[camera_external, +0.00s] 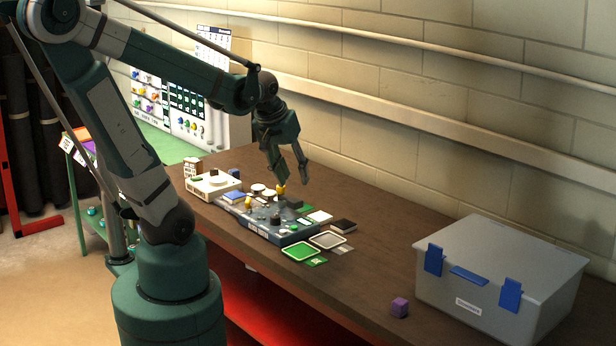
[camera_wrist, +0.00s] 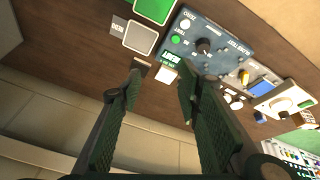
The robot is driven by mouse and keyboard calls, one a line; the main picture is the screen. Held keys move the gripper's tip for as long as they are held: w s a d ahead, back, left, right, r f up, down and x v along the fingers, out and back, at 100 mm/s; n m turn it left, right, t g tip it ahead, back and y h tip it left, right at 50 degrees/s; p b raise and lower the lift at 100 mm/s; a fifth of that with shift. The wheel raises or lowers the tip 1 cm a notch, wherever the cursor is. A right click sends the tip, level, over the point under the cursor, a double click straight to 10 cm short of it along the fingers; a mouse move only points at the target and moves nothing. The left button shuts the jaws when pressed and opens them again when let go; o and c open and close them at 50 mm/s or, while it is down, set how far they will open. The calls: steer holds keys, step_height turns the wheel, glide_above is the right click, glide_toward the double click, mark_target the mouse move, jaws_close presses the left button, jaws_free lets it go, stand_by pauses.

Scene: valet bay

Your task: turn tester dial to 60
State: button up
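A grey-blue tester panel (camera_external: 268,228) lies on the brown bench, with a black dial (camera_external: 275,218) on its top. In the wrist view the panel (camera_wrist: 222,33) is at the upper right, and its dial (camera_wrist: 204,46) shows upside-down lettering around it. The dial's setting is too small to read. My gripper (camera_external: 295,180) is open and empty, above the bench behind the panel. Its two fingers (camera_wrist: 162,74) stand apart and touch nothing.
A green-faced tile (camera_external: 301,252) and a grey tile (camera_external: 327,240) lie in front of the panel. The bench between is clear. A block wall (camera_external: 470,130) runs behind.

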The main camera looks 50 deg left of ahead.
steer(key=a+n, duration=0.1)
steer(key=a, duration=0.1)
steer(key=n+g+p, duration=0.4)
steer(key=n+p, duration=0.1)
steer(key=n, duration=0.2)
glide_above(275, 216)
steer(key=shift+h, duration=0.3)
steer(key=shift+s+d+f, duration=0.1)
steer(key=shift+d+f, duration=0.05)
steer(key=shift+f, duration=3.8)
steer(key=shift+f, duration=0.15)
steer(key=shift+f+b, duration=0.55)
steer(key=shift+f, duration=3.2)
steer(key=c, duration=0.9)
